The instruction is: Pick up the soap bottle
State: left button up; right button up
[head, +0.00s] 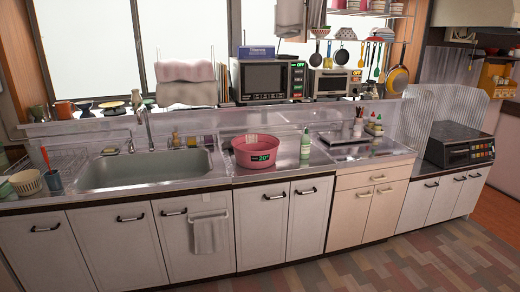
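A pale green bottle with a pump-like top (305,145), which looks like the soap bottle, stands upright on the steel counter. It is just right of a pink tub. Small bottles (177,140) also stand at the back edge of the sink, too small to identify. Neither of my grippers is in view.
A tray (345,137) with small items and bottles (375,124) stands right. The patterned floor (400,268) in front is clear.

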aim_at(304, 148)
jog(key=i+l+z, duration=0.1)
jog(key=i+z, duration=0.15)
jog(key=i, duration=0.4)
jog(key=i+z, duration=0.3)
jog(key=i, duration=0.3)
